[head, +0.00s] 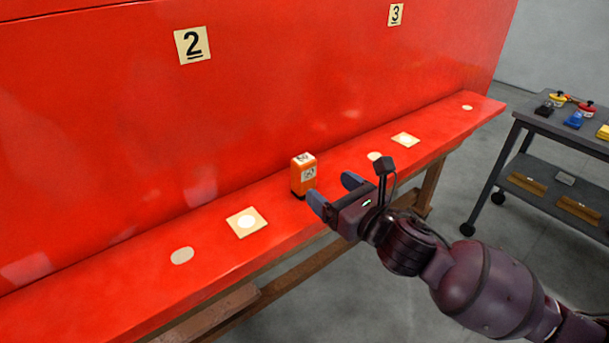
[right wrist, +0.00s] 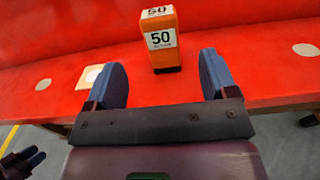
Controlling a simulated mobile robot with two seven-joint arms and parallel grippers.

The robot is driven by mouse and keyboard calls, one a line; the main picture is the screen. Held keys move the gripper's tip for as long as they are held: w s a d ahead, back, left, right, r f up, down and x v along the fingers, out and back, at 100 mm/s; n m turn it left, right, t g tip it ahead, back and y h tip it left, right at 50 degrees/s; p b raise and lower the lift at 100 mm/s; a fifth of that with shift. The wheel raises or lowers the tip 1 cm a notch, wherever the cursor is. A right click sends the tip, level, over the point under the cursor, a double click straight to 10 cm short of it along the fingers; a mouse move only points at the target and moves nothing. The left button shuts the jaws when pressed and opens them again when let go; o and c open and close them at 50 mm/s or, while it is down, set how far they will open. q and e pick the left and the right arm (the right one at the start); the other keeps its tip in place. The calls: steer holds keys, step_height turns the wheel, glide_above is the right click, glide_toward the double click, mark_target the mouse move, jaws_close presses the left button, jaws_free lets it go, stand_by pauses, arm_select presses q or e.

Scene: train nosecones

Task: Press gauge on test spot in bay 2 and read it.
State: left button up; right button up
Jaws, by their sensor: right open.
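The gauge (head: 303,175) is an orange block with a dark foot and white labels reading 50. It stands upright on the red ledge (head: 330,172). My right gripper (head: 332,190) is open in front of it. In the right wrist view the gauge (right wrist: 161,40) shows ahead between the two blue fingers, with a gap on each side. The bay 2 sign (head: 193,45) is on the red wall. Below it, a cream square with a white disc (head: 246,222) lies left of the gauge. Dark blue fingers (right wrist: 25,162), apparently my left gripper, show at lower left in the right wrist view.
A plain pale round spot (head: 182,256) lies further left on the ledge. A bay 3 sign (head: 395,14), another cream square (head: 405,139) and more round spots lie to the right. A grey cart (head: 540,118) with small coloured items stands at far right. The ledge around the gauge is clear.

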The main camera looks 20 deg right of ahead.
mark_target(309, 171)
steer(key=x, duration=0.9)
steer(key=shift+f, duration=0.1)
steer(key=c, duration=1.2)
steer(key=shift+o, duration=0.2)
